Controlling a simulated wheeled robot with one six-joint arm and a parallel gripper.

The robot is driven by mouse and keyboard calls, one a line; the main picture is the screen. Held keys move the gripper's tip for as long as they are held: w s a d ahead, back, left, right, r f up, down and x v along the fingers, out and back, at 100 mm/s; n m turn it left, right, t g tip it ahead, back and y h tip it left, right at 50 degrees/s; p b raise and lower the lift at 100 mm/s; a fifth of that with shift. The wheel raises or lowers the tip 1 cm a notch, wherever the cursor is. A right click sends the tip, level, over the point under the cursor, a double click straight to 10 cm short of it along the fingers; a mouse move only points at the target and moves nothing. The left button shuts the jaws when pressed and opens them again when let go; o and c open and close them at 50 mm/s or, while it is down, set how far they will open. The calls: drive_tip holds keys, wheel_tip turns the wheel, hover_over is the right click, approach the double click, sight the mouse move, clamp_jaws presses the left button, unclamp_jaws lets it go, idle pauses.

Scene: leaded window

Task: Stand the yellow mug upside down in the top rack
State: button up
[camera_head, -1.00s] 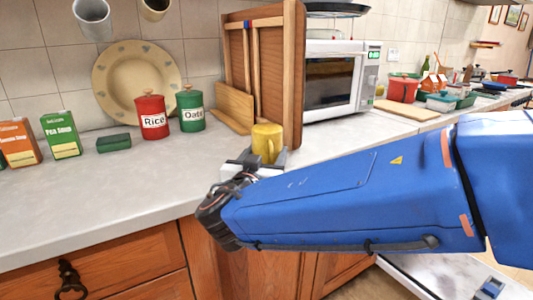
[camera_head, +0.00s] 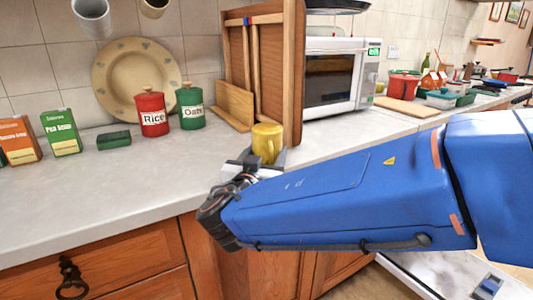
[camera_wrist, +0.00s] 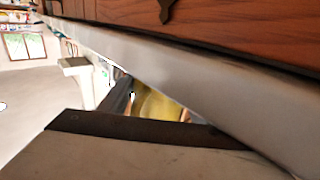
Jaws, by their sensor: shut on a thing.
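The yellow mug (camera_head: 267,143) is upright in the head view, between the fingers of my gripper (camera_head: 262,160) at the counter's front part. In the wrist view a small part of the yellow mug (camera_wrist: 155,105) shows behind a dark finger part of my gripper (camera_wrist: 122,100). Whether the mug's base touches the counter is hidden. No rack that I can make out is in view.
A wooden board stand (camera_head: 290,75) rises right behind the mug. A microwave (camera_head: 341,78) stands to the right of it. Rice (camera_head: 152,117) and oats (camera_head: 190,112) canisters stand at the back left. The counter (camera_head: 120,185) is clear at the left front.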

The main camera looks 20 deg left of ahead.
drive_tip(key=shift+f, duration=0.9)
drive_tip(key=o, duration=1.5)
drive_tip(key=shift+s, duration=0.1)
drive_tip(key=shift+c, duration=0.2)
drive_tip(key=shift+s, duration=0.1)
drive_tip(key=s+d+r, duration=0.1)
drive_tip(key=s, duration=1.6)
drive_tip(key=shift+d+r, duration=0.2)
drive_tip(key=shift+r, duration=0.1)
